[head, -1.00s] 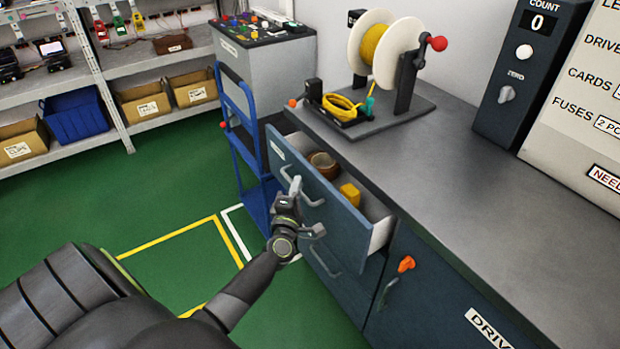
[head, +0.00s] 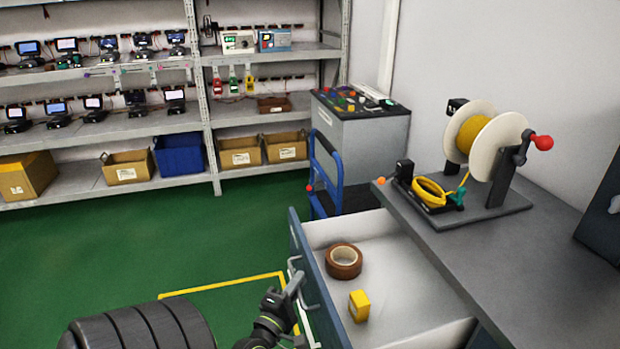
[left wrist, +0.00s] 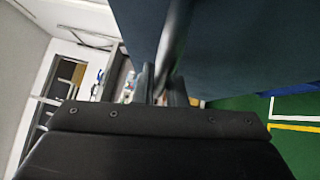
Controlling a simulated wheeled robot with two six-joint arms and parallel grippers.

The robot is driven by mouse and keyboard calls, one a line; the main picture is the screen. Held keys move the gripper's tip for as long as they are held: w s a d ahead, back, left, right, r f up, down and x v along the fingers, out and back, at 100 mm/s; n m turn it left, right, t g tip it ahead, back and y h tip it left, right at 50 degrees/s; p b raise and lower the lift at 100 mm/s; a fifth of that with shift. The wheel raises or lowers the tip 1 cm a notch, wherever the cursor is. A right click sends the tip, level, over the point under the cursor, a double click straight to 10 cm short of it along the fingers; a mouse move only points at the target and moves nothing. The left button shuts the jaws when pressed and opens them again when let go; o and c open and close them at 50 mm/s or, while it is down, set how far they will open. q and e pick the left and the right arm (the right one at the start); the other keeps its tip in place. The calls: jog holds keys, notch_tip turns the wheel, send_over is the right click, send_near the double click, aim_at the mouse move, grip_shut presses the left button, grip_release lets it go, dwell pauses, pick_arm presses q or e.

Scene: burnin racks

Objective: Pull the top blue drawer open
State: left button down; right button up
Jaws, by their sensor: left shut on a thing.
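The top blue drawer (head: 308,262) of the grey-topped cabinet stands well open in the head view. A roll of brown tape (head: 343,261) and a yellow block (head: 359,306) lie inside it. My left gripper (head: 291,286) is at the drawer's front, shut on its grey bar handle (head: 297,270). The handle also shows between the fingers in the left wrist view (left wrist: 174,50), with the blue drawer front (left wrist: 240,45) beside it. My right gripper is not in view.
A grey worktop (head: 500,250) carries a cable spool (head: 478,137) and a coil of yellow wire (head: 430,190). A blue cart (head: 325,170) stands past the cabinet. Shelves (head: 110,130) line the back wall. Green floor (head: 100,235) is clear on the left.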

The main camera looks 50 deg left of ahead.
pick_arm(q)
jog(key=shift+s, duration=0.2)
jog(key=c, duration=1.5)
grip_release()
jog(key=b+v, duration=0.5)
jog(key=v, duration=1.2)
jog(key=shift+s, duration=0.15)
